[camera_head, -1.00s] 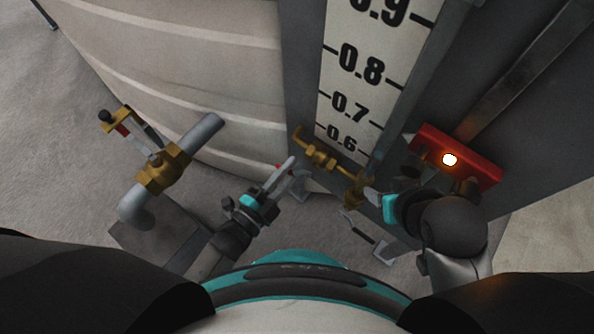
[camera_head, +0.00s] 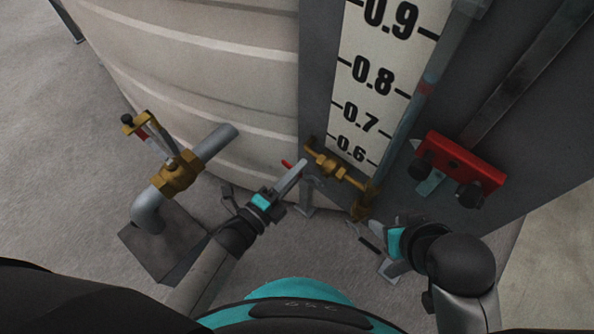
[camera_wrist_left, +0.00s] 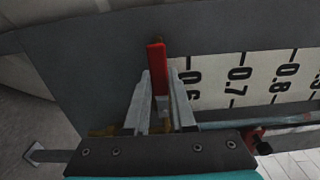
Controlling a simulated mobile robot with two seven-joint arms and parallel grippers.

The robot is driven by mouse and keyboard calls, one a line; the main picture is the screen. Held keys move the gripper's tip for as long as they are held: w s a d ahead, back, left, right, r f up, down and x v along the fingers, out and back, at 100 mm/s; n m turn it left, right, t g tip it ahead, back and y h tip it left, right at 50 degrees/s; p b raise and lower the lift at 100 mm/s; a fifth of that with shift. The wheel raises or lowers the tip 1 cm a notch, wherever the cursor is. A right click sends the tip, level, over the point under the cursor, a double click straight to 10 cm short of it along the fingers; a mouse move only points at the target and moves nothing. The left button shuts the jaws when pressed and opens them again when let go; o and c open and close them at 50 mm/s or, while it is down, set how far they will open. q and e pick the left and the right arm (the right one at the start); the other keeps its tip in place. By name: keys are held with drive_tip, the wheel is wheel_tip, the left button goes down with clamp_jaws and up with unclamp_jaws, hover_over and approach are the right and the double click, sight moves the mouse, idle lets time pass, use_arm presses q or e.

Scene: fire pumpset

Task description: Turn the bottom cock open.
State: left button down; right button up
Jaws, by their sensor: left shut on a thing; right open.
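The bottom cock is a brass fitting (camera_head: 340,172) at the foot of the level gauge, below the 0.6 mark. A red handle (camera_head: 287,164) shows at the tip of my left gripper (camera_head: 297,172), just left of the brass. In the left wrist view the red handle (camera_wrist_left: 156,62) stands between the fingers of my left gripper (camera_wrist_left: 160,100), which are shut on it. The joint of handle and cock is hidden there. My right gripper (camera_head: 378,256) is open and empty, below and right of the brass fitting, apart from it.
The white gauge scale (camera_head: 372,85) rises above the cock, with a thin pipe along its right. A red box (camera_head: 459,166) with black knobs is at right. A brass valve (camera_head: 175,175) on a grey pipe stands at left, beside the pale tank (camera_head: 210,60). Grey floor lies below.

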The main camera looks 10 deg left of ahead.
use_arm(q)
drive_tip(key=shift+w+d+r, duration=0.1)
drive_tip(key=shift+r, duration=0.05)
drive_tip(key=c, duration=0.7)
unclamp_jaws()
drive_tip(key=shift+c, duration=0.2)
drive_tip(key=p+v, duration=0.3)
drive_tip(key=v, duration=1.2)
use_arm(e)
drive_tip(key=f, duration=0.1)
drive_tip(key=f+g, duration=0.1)
drive_tip(key=f, duration=0.1)
drive_tip(key=s+d+f+g, duration=0.1)
drive_tip(key=f, duration=0.1)
drive_tip(key=shift+d+h, duration=0.1)
drive_tip(key=shift+h, duration=0.2)
